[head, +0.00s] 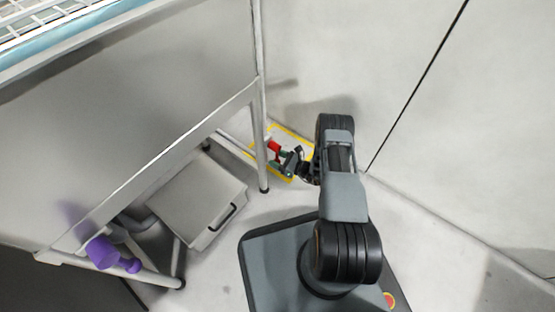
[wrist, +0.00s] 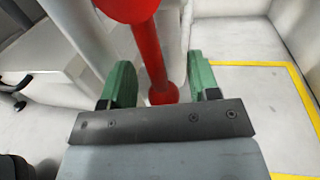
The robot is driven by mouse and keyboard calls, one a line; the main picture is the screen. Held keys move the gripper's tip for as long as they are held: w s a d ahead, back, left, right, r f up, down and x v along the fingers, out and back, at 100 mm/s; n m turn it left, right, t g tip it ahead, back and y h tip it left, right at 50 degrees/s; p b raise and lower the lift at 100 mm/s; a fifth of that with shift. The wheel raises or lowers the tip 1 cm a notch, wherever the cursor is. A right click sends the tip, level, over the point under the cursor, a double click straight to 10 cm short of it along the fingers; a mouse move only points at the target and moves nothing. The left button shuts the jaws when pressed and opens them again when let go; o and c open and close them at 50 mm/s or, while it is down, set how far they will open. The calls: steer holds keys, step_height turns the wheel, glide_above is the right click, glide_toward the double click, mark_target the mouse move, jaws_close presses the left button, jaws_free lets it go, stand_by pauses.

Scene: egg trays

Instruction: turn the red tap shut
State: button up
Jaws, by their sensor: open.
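The red tap (head: 273,146) is beside the table leg, low near the wall, partly hidden by my gripper in the head view. In the wrist view the red tap (wrist: 150,50) is a red bar with a round knob at the top of the picture and a rounded end between my fingers. My gripper (wrist: 160,85) is open, with one green finger on each side of the bar. Gaps show between the bar and both fingers. My gripper (head: 283,163) shows small in the head view.
A yellow-outlined rectangle (head: 294,133) marks the floor by the wall. The table's metal leg (head: 261,150) stands just left of my gripper. A grey lidded box (head: 197,195) and a purple object (head: 103,254) are at lower left. Open floor lies on the right.

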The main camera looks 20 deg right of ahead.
steer(key=shift+c, duration=0.5)
jaws_close()
